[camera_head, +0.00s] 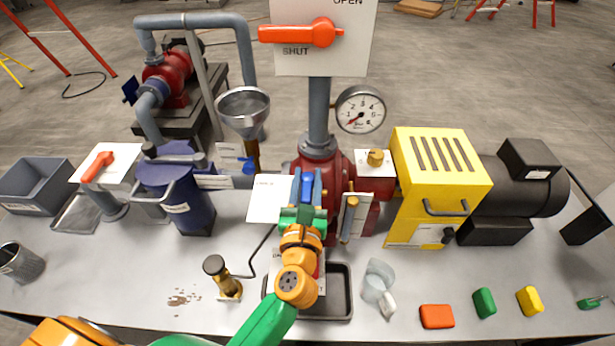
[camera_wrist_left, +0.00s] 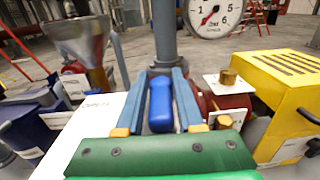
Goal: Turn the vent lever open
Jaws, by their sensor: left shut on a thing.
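My left gripper (camera_head: 310,184), on its green and orange arm, reaches up from the bottom of the head view to the red pump. It is shut on a blue lever handle (camera_wrist_left: 186,102), which stands roughly upright between the two fingers in the left wrist view. The blue handle also shows small in the head view (camera_head: 307,187). The lever's pivot is hidden behind the gripper. I cannot tell which marking it points at. My right gripper is not in view.
Above stands a panel (camera_head: 345,55) with a red lever (camera_head: 312,33) lying level by SHUT. A gauge (camera_head: 360,109), steel funnel (camera_head: 243,108) and yellow guard (camera_head: 440,170) surround the pump.

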